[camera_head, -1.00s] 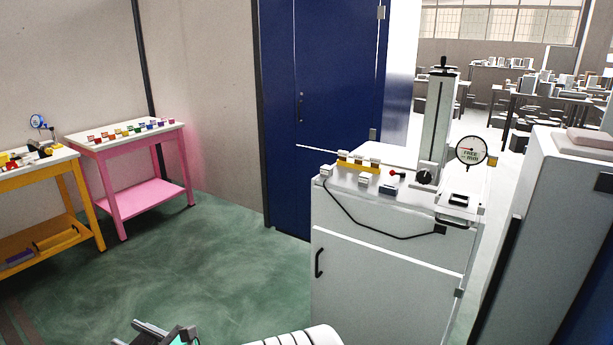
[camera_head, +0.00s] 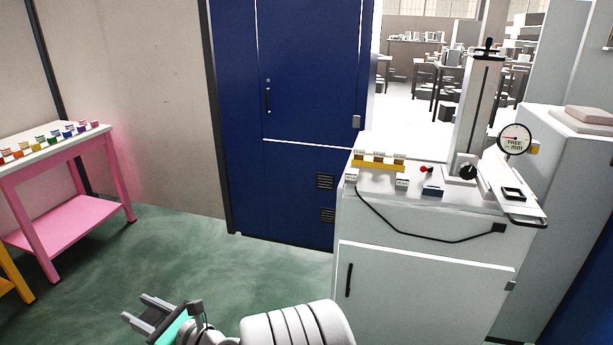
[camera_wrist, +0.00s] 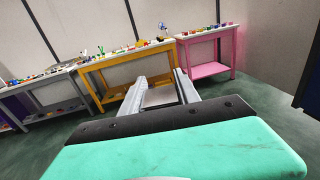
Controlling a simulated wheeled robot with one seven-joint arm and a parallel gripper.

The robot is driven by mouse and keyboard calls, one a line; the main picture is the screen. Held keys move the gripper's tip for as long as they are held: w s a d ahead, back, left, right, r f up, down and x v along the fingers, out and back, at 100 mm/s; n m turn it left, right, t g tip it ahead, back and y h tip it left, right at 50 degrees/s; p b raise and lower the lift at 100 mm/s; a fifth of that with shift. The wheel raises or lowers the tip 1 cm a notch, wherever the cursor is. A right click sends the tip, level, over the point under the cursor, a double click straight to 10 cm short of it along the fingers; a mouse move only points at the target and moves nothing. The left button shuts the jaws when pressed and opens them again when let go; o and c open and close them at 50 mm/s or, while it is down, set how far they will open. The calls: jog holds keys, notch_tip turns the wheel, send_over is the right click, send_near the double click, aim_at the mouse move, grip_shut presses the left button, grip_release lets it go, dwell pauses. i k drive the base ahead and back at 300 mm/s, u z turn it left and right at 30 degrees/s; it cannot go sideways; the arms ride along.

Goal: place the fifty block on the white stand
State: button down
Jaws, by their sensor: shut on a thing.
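My gripper (camera_head: 136,307) is low at the bottom left of the head view, out over the floor and left of the grey cabinet. In the wrist view my gripper (camera_wrist: 162,82) has a pale flat block (camera_wrist: 160,97) between its two fingers. Its marking is not readable, so I cannot tell that it is the fifty block. On the cabinet top are small white stands, one at the left (camera_head: 351,175) and one near the middle (camera_head: 402,184). I cannot tell which is the task's white stand. A yellow rack (camera_head: 378,166) holds several pale pieces.
A pink table (camera_head: 70,222) with coloured blocks stands at the left. Green floor between is clear.

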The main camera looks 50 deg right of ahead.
aim_at(377, 183)
jog(key=z, duration=0.8)
jog(key=i, duration=0.9)
jog(key=z, duration=0.85)
